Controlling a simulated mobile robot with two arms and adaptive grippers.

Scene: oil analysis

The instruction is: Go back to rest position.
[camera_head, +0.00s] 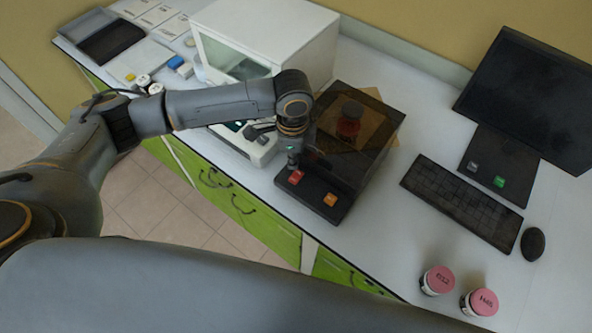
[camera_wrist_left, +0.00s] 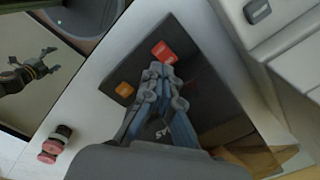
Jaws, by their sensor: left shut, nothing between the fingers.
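My left gripper (camera_head: 292,165) is at the front of a dark analyser box with a tinted lid (camera_head: 350,140). Its fingers are shut with nothing between them. The tips are close to the red button (camera_head: 296,177); I cannot tell if they touch it. An orange button (camera_head: 330,199) is to the right on the same panel. In the left wrist view, the shut fingertips (camera_wrist_left: 158,70) are beside the red button (camera_wrist_left: 163,52). My right gripper (camera_wrist_left: 48,62) shows small at the left of the wrist view, away from the bench, its fingers apart and empty.
A white cabinet machine (camera_head: 262,40) stands behind my left forearm. A keyboard (camera_head: 460,202), mouse (camera_head: 533,243) and monitor (camera_head: 530,98) are at the right. Two pink-lidded jars (camera_head: 437,280) (camera_head: 480,302) stand near the bench's front edge. The floor (camera_head: 180,215) left of the bench is clear.

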